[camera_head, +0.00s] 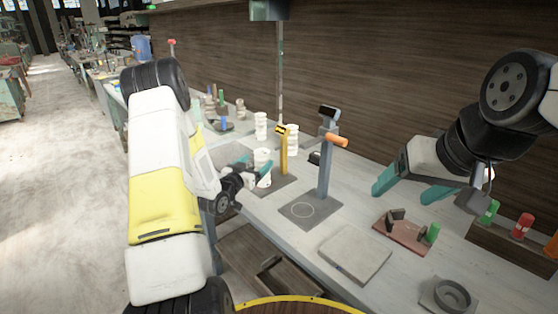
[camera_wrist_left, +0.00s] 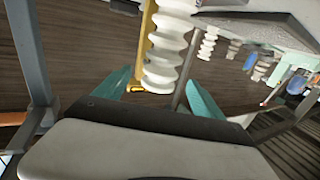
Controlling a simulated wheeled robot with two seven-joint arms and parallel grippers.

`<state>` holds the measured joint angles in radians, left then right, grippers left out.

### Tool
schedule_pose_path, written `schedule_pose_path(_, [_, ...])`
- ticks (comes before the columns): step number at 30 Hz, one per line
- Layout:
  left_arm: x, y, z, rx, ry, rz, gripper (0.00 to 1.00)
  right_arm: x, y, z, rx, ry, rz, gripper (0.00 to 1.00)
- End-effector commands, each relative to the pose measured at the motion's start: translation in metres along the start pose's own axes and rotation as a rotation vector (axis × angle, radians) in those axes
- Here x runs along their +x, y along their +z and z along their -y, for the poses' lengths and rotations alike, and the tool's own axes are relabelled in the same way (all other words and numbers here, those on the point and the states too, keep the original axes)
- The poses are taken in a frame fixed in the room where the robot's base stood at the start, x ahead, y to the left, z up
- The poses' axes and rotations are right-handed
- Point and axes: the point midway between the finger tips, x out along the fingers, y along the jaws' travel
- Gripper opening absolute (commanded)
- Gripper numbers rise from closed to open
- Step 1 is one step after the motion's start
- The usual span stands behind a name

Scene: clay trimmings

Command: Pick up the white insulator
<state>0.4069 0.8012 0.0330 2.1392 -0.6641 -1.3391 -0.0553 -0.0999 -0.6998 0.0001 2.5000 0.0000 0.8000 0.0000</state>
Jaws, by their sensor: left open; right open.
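A white ribbed insulator (camera_head: 263,160) stands upright on the bench, just beyond my left gripper (camera_head: 254,172). In the left wrist view this insulator (camera_wrist_left: 166,45) appears large, ahead of and between the two teal fingertips (camera_wrist_left: 157,92). The left gripper is open, with a finger on each side of the view of it; I cannot tell whether either touches it. Two more white insulators stand behind, one at the back (camera_head: 261,126) and one by the yellow post (camera_head: 292,137). My right gripper (camera_head: 405,190) is open and empty above the right part of the bench.
A yellow post (camera_head: 283,152) stands close right of the insulator. A grey post (camera_head: 325,170) with an orange handle stands farther right. A flat grey slab (camera_head: 355,253), a reddish fixture (camera_head: 405,233) and a round grey part (camera_head: 452,294) lie on the bench (camera_head: 360,200). A wooden wall runs behind.

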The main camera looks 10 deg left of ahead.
Motion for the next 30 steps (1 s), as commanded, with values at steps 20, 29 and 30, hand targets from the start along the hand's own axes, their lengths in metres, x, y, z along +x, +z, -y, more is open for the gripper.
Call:
schedule_pose_path(20, [0.073, -0.006, 0.001, -0.006, 0.003, -0.017, 0.79, 0.000, 0.000, 0.000, 0.000, 0.000, 0.000, 0.76])
schedule_pose_path(29, [0.077, -0.006, 0.002, -0.006, 0.002, -0.015, 0.78, 0.000, 0.000, 0.000, 0.000, 0.000, 0.000, 0.76])
schedule_pose_path(30, [0.077, -0.006, 0.002, -0.006, 0.002, -0.015, 0.70, 0.000, 0.000, 0.000, 0.000, 0.000, 0.000, 0.76])
